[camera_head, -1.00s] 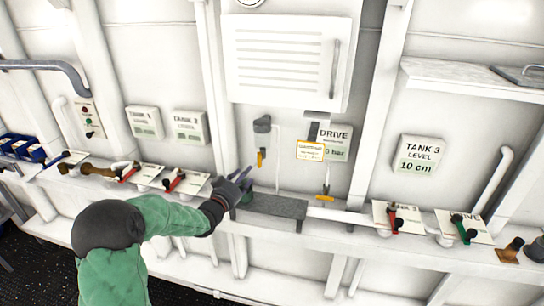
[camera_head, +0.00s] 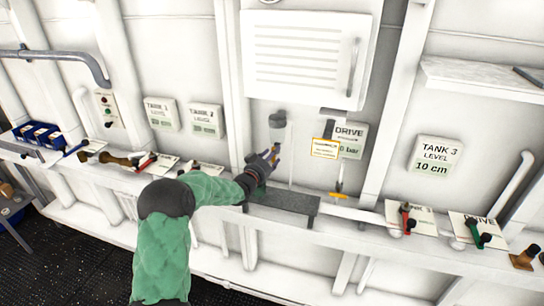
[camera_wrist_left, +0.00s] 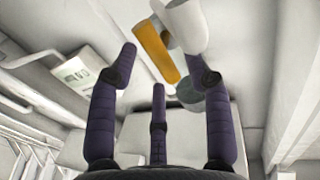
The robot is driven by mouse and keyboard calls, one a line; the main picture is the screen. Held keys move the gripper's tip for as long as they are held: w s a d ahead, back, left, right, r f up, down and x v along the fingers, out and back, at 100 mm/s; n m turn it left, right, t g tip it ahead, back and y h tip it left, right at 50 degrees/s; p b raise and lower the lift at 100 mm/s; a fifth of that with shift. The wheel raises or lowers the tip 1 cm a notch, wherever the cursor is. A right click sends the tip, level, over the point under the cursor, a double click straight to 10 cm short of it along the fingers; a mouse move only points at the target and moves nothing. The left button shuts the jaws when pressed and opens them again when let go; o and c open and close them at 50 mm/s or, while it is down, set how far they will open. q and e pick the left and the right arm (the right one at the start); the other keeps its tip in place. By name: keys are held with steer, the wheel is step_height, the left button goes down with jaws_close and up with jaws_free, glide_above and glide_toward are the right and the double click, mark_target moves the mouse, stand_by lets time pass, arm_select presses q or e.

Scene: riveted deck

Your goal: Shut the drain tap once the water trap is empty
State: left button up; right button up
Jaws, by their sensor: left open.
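The water trap (camera_head: 277,120) is a grey unit on the white wall, left of the DRIVE sign. Its yellow-orange drain tap lever (camera_head: 276,149) hangs below it, partly behind my fingers. My left gripper (camera_head: 268,160) is open, just below the trap and close to the lever. In the left wrist view the orange lever (camera_wrist_left: 155,53) slants between the spread fingers of the gripper (camera_wrist_left: 164,68), beside a pale cylinder (camera_wrist_left: 187,27). I cannot tell whether a finger touches the lever. The water level in the trap cannot be made out. My right gripper is out of view.
A grey shelf (camera_head: 283,200) juts out below the trap. A second yellow lever (camera_head: 341,194) sits to the right under a tag (camera_head: 325,148). Red-handled (camera_head: 407,218) and green-handled (camera_head: 474,233) valves stand on the ledge. A louvred cabinet (camera_head: 300,55) hangs above.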

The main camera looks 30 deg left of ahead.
arm_select(q)
jaws_close()
steer(key=shift+w+d+f+m+g+y+b, duration=0.15)
steer(key=shift+m+g+y+b, duration=0.35)
steer(key=shift+m+b, duration=3.1)
steer(key=shift+s+d+f+m+g+y+b, duration=0.3)
steer(key=shift+m+b, duration=1.35)
steer(key=shift+b, duration=3.8)
steer(key=shift+w+d+f+m+g+y+b, duration=0.1)
steer(key=shift+w+f+m+g+y+b, duration=0.35)
steer(key=shift+m+b, duration=3.15)
steer(key=shift+s+r+n+y+b, duration=0.25)
steer(key=shift+n+y+b, duration=0.1)
steer(key=shift+n+b, duration=0.6)
